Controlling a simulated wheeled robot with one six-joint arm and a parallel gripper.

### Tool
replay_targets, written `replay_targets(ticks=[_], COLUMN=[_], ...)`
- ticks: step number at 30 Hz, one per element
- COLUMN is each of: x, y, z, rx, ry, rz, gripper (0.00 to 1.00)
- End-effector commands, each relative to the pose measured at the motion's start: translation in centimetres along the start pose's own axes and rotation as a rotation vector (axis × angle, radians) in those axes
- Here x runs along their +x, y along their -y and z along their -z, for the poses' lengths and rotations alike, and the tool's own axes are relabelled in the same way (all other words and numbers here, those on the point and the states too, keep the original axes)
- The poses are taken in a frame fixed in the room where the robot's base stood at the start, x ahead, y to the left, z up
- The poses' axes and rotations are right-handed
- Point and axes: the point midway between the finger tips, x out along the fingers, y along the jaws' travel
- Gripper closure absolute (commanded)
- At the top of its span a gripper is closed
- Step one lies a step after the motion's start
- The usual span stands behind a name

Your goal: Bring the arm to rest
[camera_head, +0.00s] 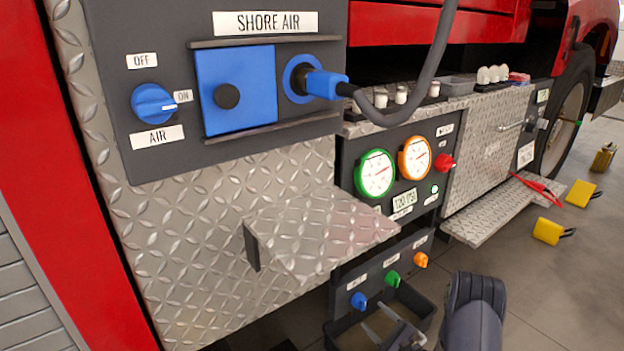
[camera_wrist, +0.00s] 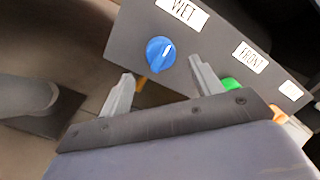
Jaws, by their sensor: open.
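My gripper (camera_head: 377,319) is low at the bottom centre of the head view, in front of the lower drain panel (camera_head: 378,276). Its two pale fingers are apart with nothing between them; they also show in the wrist view (camera_wrist: 162,69). The blue knob (camera_wrist: 160,53) labelled WET lies beyond and between the fingertips in the wrist view; contact is not visible. It also shows in the head view (camera_head: 358,301). The green knob (camera_head: 392,279) and orange knob (camera_head: 421,260) are to its right. My arm comes in from the lower right.
A diamond-plate step (camera_head: 320,228) juts out above and left of the gripper. Yellow chocks (camera_head: 580,193) lie on open floor at right.

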Motion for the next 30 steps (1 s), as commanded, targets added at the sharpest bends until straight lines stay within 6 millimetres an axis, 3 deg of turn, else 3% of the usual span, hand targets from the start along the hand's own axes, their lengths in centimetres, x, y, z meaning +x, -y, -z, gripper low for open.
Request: replay_targets(ticks=[9, 30], x=[6.1, 5.8], y=[-0.1, 0.1], z=[0.0, -0.2], rx=[0.014, 0.623], ry=[0.001, -0.04], rz=[0.001, 0.039], gripper=[0.39, 0.39])
